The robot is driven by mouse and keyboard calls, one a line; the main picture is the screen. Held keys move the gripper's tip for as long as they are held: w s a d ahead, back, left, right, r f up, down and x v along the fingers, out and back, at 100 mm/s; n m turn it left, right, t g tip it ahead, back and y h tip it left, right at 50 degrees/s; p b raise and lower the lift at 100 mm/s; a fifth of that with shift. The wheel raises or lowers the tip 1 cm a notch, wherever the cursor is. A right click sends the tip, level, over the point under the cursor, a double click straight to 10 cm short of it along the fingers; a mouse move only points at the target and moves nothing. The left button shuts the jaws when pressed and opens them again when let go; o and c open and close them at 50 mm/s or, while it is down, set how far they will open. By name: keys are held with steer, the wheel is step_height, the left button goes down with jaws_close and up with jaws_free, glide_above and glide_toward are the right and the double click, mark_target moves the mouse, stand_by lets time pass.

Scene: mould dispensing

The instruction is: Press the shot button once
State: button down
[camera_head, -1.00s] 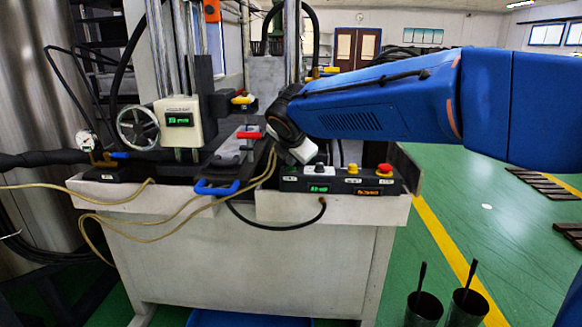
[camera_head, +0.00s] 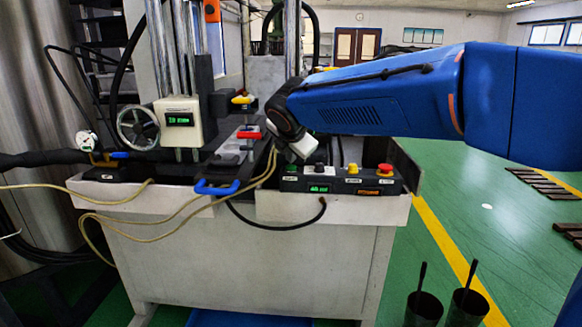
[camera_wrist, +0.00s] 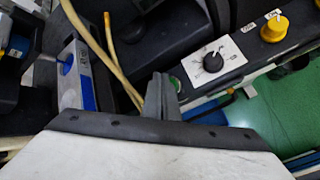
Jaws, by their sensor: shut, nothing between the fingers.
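A control panel (camera_head: 340,183) on the bench's right side has a green button (camera_head: 291,169) at its left end. In the wrist view, the green button (camera_wrist: 175,84) shows beside my gripper's fingers, partly hidden by them. My gripper (camera_wrist: 160,82) is shut and empty, its dark fingers together. In the head view, the white wrist part (camera_head: 303,147) is just above the panel's left end, but the fingertips cannot be made out. I cannot tell whether they touch the green button. The labels are too small to read.
A blue handle (camera_head: 217,188) and beige cables (camera_head: 180,208) lie to the left. Two dark cups (camera_head: 424,308) stand at the lower right.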

mark_target(291, 168)
steer(key=shift+r, duration=2.75)
steer(key=s+d+f+m+g+h, duration=0.1)
steer(key=s+d+f+m, duration=0.3)
steer(key=s+d+m, duration=0.5)
steer(key=s+d+f+m+g, duration=0.1)
steer(key=s+d+f+m, duration=0.45)
steer(key=d, duration=0.85)
steer(key=s+d+f+m, duration=0.3)
steer(key=s+f+m, duration=0.1)
steer(key=s, duration=0.4)
steer(key=s+d+f+m+g, duration=0.1)
steer(key=s+d+f+m, duration=0.2)
steer(key=s+f+m, duration=0.2)
steer(key=s+d+f+m+g, duration=0.1)
steer(key=s+d+f+m, duration=0.2)
steer(key=s, duration=0.8)
steer(key=shift+d+f+m, duration=0.25)
steer(key=shift+f+m, duration=0.4)
steer(key=shift+f, duration=0.25)
